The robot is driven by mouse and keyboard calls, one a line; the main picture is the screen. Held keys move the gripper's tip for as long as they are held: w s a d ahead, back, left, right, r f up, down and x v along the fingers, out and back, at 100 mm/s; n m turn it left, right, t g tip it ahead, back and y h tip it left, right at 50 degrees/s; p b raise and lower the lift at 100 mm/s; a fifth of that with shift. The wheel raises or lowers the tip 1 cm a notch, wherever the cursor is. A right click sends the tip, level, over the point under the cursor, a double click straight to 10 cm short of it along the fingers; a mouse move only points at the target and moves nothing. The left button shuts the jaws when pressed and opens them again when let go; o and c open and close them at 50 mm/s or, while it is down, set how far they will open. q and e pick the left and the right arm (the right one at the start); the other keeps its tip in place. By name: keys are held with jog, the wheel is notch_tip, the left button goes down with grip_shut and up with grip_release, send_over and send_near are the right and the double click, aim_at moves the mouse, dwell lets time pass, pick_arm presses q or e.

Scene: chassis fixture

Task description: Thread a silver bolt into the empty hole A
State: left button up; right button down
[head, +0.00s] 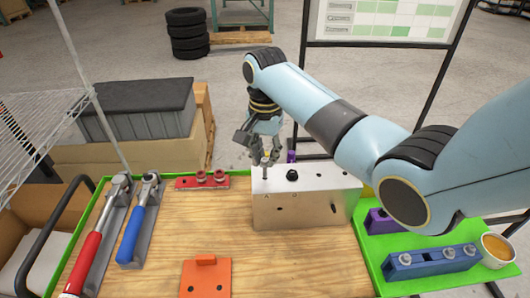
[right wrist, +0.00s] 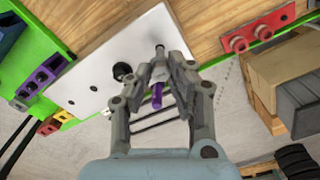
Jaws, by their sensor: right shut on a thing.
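The silver chassis block (head: 310,208) stands on the wooden table top, with a letter A on its front face below the left part of its top. My right gripper (head: 264,160) is above that left part, shut on a small silver bolt (head: 265,171). The bolt looks upright, with its lower end at the top face; how far it is in the hole cannot be told. In the right wrist view the fingertips (right wrist: 160,70) close around the bolt (right wrist: 160,50) over the pale plate (right wrist: 95,65). Hole A itself is hidden. My left gripper is not in view.
A black bolt (head: 292,175) sits in the block's top, to the right. A blue holder (head: 405,267) with several silver bolts is at the right, near a bowl (head: 497,247). Red (head: 92,245) and blue (head: 135,230) wrenches, a red socket rack (head: 185,184) and an orange bracket (head: 205,277) lie left.

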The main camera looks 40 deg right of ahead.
jog(key=shift+f, duration=0.35)
jog(key=shift+f, duration=0.1)
jog(key=shift+f, duration=0.6)
jog(key=shift+f, duration=0.1)
jog(key=shift+f+b, duration=0.3)
jog(key=shift+f, duration=0.3)
jog(key=shift+f, duration=0.2)
dwell(0.4)
jog(key=shift+s, duration=0.1)
jog(key=n, duration=0.4)
jog(key=shift+n+p, duration=0.3)
jog(key=shift+p, duration=0.05)
jog(key=n, duration=0.5)
jog(key=shift+s+f+n, duration=0.1)
jog(key=shift+f+n, duration=0.05)
jog(key=shift+n, duration=0.25)
